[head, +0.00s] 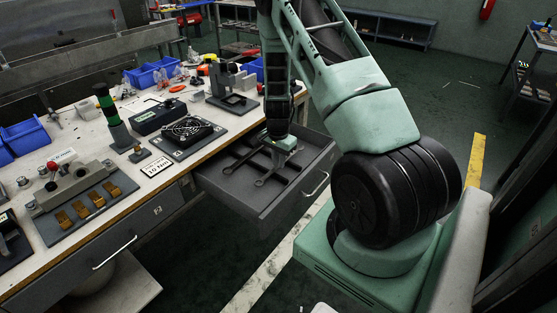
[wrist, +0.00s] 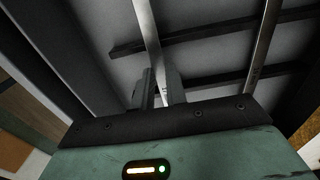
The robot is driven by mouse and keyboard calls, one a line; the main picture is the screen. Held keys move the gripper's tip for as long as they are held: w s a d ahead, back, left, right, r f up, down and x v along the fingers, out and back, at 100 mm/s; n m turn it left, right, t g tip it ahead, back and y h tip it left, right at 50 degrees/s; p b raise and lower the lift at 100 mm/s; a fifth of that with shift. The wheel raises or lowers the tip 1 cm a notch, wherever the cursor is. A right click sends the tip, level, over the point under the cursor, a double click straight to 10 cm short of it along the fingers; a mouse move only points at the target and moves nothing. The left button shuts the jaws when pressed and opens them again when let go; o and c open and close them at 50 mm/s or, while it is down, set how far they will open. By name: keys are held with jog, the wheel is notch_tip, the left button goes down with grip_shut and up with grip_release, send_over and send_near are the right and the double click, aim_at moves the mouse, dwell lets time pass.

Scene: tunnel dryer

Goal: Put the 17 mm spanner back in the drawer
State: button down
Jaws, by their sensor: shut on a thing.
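The open drawer (head: 255,205) juts out from the workbench, with dark divider strips inside. My gripper (head: 284,150) is down in the drawer opening, pointing downward. In the wrist view its fingers (wrist: 158,90) are shut on the shank of a spanner (wrist: 146,28), which runs away toward the top of the picture. I cannot read a size on this spanner. A second spanner (wrist: 264,45) lies in the drawer to its right, apart from the fingers. The far ends of both are out of the wrist view, and my gripper hides part of the held one.
The workbench top (head: 195,155) holds a black fan unit (head: 187,130), a small press (head: 232,88), a sign (head: 156,167) and blue bins (head: 150,74). A closed drawer (head: 120,250) is at the left. Open floor lies beyond the open drawer.

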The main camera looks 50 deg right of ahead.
jog(key=shift+f, duration=0.1)
jog(key=shift+f+b, duration=0.3)
jog(key=shift+f, duration=0.05)
jog(key=shift+f, duration=0.15)
jog(key=c, duration=1.4)
grip_release()
jog(key=shift+r, duration=0.2)
